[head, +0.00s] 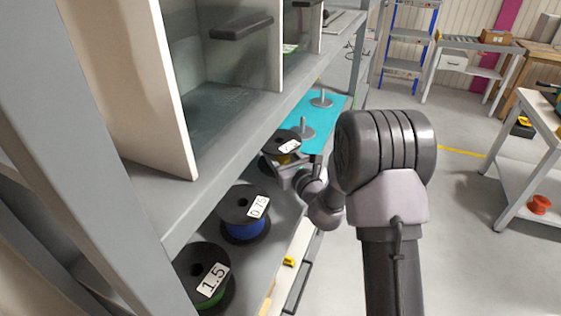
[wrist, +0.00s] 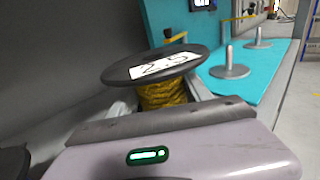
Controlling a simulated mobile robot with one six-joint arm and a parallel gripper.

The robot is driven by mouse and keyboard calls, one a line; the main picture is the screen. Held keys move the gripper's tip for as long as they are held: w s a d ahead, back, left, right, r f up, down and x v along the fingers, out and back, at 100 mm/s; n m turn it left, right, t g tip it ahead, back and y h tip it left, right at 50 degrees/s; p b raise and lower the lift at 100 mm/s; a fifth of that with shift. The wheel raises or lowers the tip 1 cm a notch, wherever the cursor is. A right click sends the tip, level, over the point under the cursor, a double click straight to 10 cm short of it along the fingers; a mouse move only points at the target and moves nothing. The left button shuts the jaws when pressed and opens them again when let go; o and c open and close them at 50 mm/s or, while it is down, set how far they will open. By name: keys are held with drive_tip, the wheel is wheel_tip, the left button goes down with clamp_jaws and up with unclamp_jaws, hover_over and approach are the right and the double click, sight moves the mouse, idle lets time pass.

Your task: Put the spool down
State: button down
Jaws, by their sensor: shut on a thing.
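The spool (head: 282,143) has black flanges, yellow cable and a white label. In the wrist view the spool (wrist: 165,62) shows "2.5" on its label, with yellow windings below the top flange. My gripper (wrist: 160,97) is shut on the spool, a finger at each side of the windings. In the head view my gripper (head: 290,170) is partly hidden by my arm and the spool. The spool is at the near end of a teal mat (head: 334,113) bearing two upright metal spindles (head: 304,128). I cannot tell whether its underside touches the shelf.
On the same lower shelf stand a blue spool marked 0.75 (head: 244,213) and a green spool marked 1.5 (head: 207,280). A small yellow object (head: 289,262) lies near the shelf's front edge. Both spindles look empty.

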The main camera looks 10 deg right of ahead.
drive_tip(key=shift+w+a+f, duration=0.2)
drive_tip(key=shift+w+f, duration=0.05)
drive_tip(key=shift+f, duration=0.05)
drive_tip(key=shift+f+b, duration=1.05)
drive_tip(key=shift+f, duration=0.35)
drive_tip(key=shift+s, duration=0.1)
drive_tip(key=shift+f, duration=0.2)
drive_tip(key=shift+c, duration=2.3)
unclamp_jaws()
